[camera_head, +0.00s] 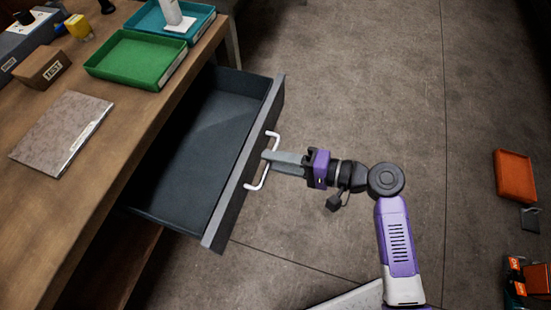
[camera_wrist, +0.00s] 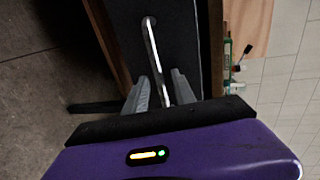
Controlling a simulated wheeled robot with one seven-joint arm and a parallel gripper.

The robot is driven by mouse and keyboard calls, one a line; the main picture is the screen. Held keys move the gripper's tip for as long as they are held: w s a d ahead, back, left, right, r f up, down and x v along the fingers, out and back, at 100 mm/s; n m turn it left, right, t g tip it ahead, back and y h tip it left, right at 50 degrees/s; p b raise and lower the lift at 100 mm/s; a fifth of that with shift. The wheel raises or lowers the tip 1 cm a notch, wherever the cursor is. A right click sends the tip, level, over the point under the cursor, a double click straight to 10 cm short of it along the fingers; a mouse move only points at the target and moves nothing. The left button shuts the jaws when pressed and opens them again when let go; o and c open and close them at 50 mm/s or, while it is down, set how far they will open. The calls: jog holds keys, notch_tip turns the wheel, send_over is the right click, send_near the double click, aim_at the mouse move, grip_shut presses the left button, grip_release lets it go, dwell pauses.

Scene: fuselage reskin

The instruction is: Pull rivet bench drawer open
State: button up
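The rivet bench drawer (camera_head: 195,150) stands pulled well out of the wooden bench, and its dark inside is empty. Its grey front panel (camera_head: 245,165) carries a pale bar handle (camera_head: 275,140). My gripper (camera_head: 268,156) is at the middle of this handle, with its fingertips close to the front panel. In the wrist view, the handle (camera_wrist: 152,45) runs between the two fingers of my gripper (camera_wrist: 160,78). The fingers stand apart, with a gap visible beside the bar, so my gripper looks open around it.
On the bench top (camera_head: 140,110) are a green tray (camera_head: 125,58), a teal tray (camera_head: 200,25), a grey panel (camera_head: 62,132) and a small brown box (camera_head: 42,67). An orange bin (camera_head: 515,175) is on the floor at right. The floor right of the drawer is mostly clear.

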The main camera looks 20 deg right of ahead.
jog(key=v, duration=0.7)
jog(key=shift+s+d, duration=0.25)
jog(key=shift+d, duration=0.05)
dwell(0.4)
